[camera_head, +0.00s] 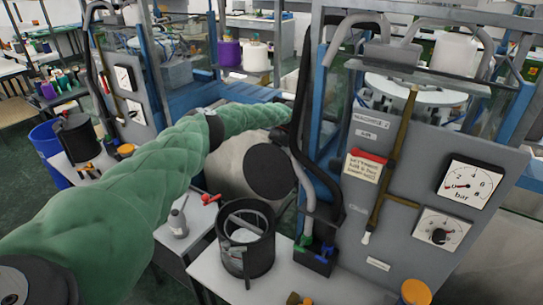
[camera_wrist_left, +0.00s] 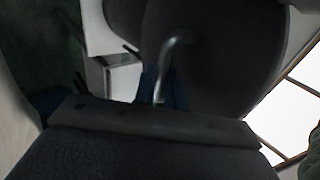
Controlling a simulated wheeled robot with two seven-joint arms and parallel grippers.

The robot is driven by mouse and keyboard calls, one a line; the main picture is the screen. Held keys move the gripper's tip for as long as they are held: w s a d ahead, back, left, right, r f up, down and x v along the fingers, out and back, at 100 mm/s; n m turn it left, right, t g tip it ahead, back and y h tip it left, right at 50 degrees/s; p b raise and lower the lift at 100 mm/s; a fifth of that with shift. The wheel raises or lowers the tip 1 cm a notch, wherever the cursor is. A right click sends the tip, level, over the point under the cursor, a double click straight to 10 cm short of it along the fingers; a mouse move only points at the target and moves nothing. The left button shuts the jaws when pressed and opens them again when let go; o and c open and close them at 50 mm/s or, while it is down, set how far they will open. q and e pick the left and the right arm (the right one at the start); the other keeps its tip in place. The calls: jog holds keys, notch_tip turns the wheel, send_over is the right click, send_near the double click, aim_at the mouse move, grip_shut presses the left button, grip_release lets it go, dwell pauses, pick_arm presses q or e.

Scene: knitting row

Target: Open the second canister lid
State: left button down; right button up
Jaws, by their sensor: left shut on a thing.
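A dark open-topped canister (camera_head: 246,255) stands on the bench at lower middle, with a grey inside showing. A dark round disc (camera_head: 270,172), which looks like its raised lid, stands tilted above and behind it. In the left wrist view a large dark surface (camera_wrist_left: 225,60), seemingly this lid, fills the top, with a bent metal handle (camera_wrist_left: 177,40). My left gripper (camera_wrist_left: 158,108) is shut at the handle's end, though its grip is partly hidden. My right gripper is out of view.
A machine panel (camera_head: 355,205) with two gauges stands close on the right, and dark hoses (camera_head: 310,150) hang beside the disc. A small grey can (camera_head: 178,222) is left of the canister. Another dark canister (camera_head: 77,138) stands far left.

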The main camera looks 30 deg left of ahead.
pick_arm(q)
jog(key=shift+w+f, duration=0.1)
jog(key=shift+w, duration=0.05)
jog(key=c, duration=1.6)
grip_release()
jog(key=shift+w+d+f, duration=0.1)
jog(key=shift+w, duration=0.1)
jog(key=shift+o, duration=0.7)
jog(key=shift+w+f, duration=0.35)
jog(key=shift+r, duration=0.15)
jog(key=shift+s, duration=0.15)
